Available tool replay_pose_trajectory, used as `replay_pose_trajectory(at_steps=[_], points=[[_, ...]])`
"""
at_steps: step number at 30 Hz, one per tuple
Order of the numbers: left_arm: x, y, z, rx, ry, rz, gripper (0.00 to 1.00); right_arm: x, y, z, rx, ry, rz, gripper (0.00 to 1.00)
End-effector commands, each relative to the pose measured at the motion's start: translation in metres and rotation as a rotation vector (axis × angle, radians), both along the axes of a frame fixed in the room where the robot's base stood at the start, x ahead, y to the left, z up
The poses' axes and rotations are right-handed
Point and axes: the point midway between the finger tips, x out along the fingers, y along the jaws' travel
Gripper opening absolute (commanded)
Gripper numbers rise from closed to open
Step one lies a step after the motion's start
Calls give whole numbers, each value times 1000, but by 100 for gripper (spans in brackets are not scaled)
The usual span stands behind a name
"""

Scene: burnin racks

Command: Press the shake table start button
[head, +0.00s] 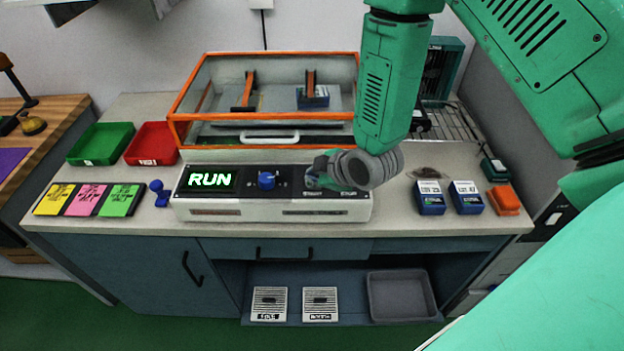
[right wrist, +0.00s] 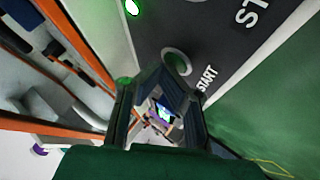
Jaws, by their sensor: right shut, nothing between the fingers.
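The shake table's control box (head: 270,210) sits at the counter's front, with a display (head: 210,179) reading RUN in green and a blue knob (head: 267,180). My right gripper (head: 313,182) is shut and empty at the right part of its face, covering what lies behind it. In the right wrist view, the start button (right wrist: 177,62), a round metal-rimmed button beside the START label, is just beyond the shut fingertips (right wrist: 170,84). I cannot tell whether they touch it. A green light (right wrist: 132,7) is lit on the panel. My left gripper is not in view.
An orange-framed clear enclosure (head: 265,117) stands behind the box. Green (head: 101,144) and red (head: 153,144) trays and coloured cards (head: 88,201) lie left. Blue labelled units (head: 430,199) and an orange block (head: 504,201) stand right. A grey bin (head: 400,296) is on the lower shelf.

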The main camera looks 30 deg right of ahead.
Motion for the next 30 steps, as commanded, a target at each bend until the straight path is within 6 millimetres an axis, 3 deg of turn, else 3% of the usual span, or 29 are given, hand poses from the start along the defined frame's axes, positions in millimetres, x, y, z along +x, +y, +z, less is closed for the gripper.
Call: replay_pose_trajectory(at_steps=[6,19,30], points=[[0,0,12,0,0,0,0,0,0,14,0,0,0,0],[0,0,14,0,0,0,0,0,0,17,0,0,0,0],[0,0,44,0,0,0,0,0,0,53,-1,0,1,0]])
